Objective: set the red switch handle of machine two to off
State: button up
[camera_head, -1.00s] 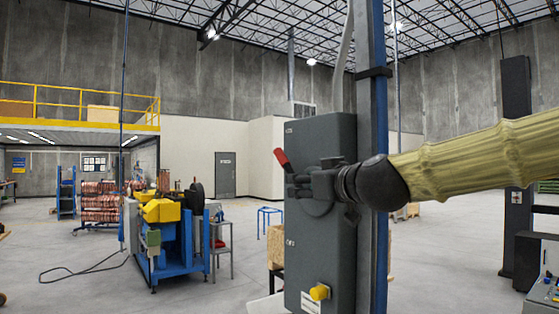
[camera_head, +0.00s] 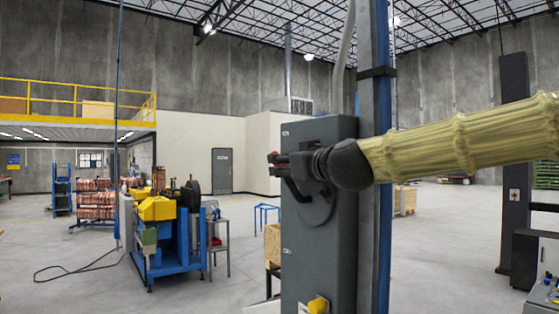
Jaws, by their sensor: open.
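The grey switch box (camera_head: 318,255) stands against a blue and grey column. The red switch handle (camera_head: 272,157) shows only as a small red patch at the box's upper left, by the fingertips. The rest of it is mostly hidden behind my gripper. My gripper (camera_head: 278,163) reaches in from the right across the front of the box, with its open fingers pointing left around or beside the red tip. I cannot tell whether they touch it. A dark curved bar (camera_head: 296,190) hangs below the fingers, in front of the round plate on the box.
A yellow knob (camera_head: 318,305) sits low on the box. The blue and grey column (camera_head: 376,230) rises just right of it. A blue and yellow machine (camera_head: 165,235) stands to the left on open floor. A control console (camera_head: 545,290) is at the lower right.

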jog(key=shift+w+a+r, duration=0.15)
jog(key=shift+w+a, duration=0.1)
jog(key=shift+a, duration=0.1)
jog(key=shift+p+x, duration=0.4)
jog(key=shift+x, duration=0.6)
jog(key=shift+w+a, duration=0.1)
jog(key=shift+w, duration=0.3)
jog(key=shift+a, duration=0.15)
jog(key=shift+w, duration=0.1)
jog(key=shift+c, duration=0.3)
grip_shut()
